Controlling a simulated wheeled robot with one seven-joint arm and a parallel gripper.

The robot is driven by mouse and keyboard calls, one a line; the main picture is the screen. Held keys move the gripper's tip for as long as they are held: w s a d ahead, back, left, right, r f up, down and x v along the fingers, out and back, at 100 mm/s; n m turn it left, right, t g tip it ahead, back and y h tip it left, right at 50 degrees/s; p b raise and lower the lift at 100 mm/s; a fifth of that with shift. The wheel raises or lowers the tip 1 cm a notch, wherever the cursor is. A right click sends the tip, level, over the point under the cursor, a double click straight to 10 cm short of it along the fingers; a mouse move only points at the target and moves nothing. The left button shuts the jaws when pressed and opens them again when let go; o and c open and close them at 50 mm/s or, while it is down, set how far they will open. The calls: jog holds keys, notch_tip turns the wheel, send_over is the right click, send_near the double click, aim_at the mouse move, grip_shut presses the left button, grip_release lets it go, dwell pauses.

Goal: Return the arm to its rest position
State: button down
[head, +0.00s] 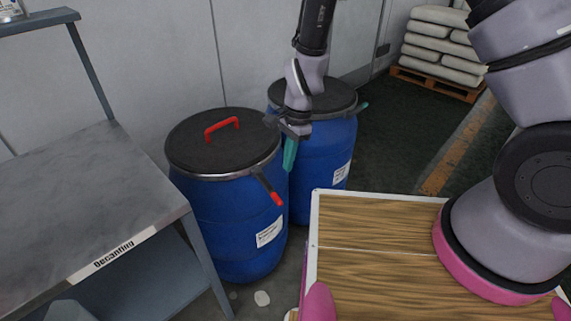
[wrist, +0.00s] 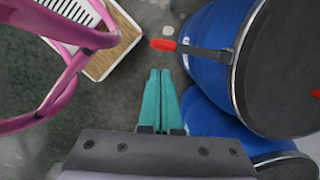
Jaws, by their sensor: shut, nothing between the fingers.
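My gripper (head: 290,153) hangs from my arm between the two blue drums in the head view, its teal fingers pointing down. In the wrist view the teal fingers (wrist: 162,75) lie close together, shut, with nothing between them. The front blue drum (head: 229,222) has a black lid with a red handle (head: 222,128) and a red-tipped clamp lever (head: 271,191). The red-tipped lever also shows just beyond the fingertips in the wrist view (wrist: 165,44). The second blue drum (head: 338,150) stands behind and to the right, partly hidden by my arm.
A grey metal table (head: 92,190) labelled "Decanting" stands at the left. A wood-topped surface (head: 370,225) with a white edge is in front at the lower right. White sacks (head: 440,45) lie on a pallet at the back right. Pale spots mark the floor below the front drum.

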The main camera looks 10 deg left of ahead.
jog(key=w+d+r+n+t+y, duration=0.1)
jog(key=w+d+r, duration=0.1)
jog(key=d+r, duration=0.5)
jog(key=w+d+r+n+t+y, duration=0.1)
jog(key=w+d+r, duration=0.15)
jog(key=r, duration=0.85)
jog(key=w+d+r+n+t, duration=0.1)
jog(key=w+d+r+t, duration=0.2)
jog(key=r, duration=0.6)
jog(key=s+d+r+n+t, duration=0.1)
jog(key=s+d+r, duration=0.4)
jog(key=d+r, duration=0.2)
jog(key=s+d+r+n+t+h, duration=0.1)
jog(key=s+d+r+t, duration=0.1)
jog(key=s+d+r, duration=0.4)
jog(key=d+r, duration=0.1)
jog(key=d, duration=0.4)
jog(key=shift+s+d+r+n+t+h, duration=0.2)
jog(key=shift+d+r+n+t+h, duration=0.1)
jog(key=shift+r, duration=0.05)
